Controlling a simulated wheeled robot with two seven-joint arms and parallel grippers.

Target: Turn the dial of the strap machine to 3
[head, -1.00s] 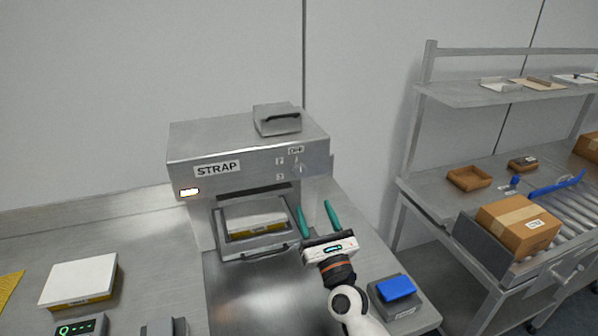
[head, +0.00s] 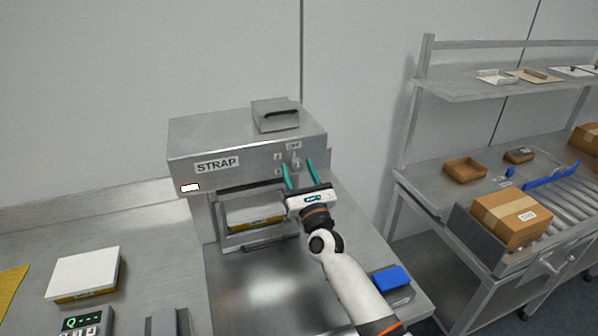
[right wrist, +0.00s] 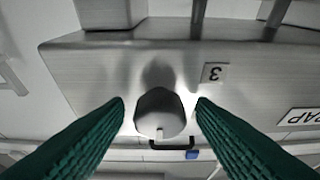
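The strap machine (head: 247,140) is a grey metal housing with a STRAP label on its front. Its dial (head: 296,164) is a small grey knob at the front's right end, near number labels and an OFF label. In the right wrist view the dial (right wrist: 160,113) shows a pale mark on its lower edge, and a label 3 (right wrist: 215,72) appears upside down beside it. My right gripper (head: 297,168) is open at the dial, one green finger on each side; gaps show between fingers and dial in the wrist view. My left gripper is not in view.
A white-topped box (head: 255,213) sits in the machine's opening. A blue pad (head: 390,279) lies to the right of my right arm. Another white-topped box (head: 85,274) and a keypad device (head: 84,322) stand left. A shelved bench (head: 430,185) with cartons stands right.

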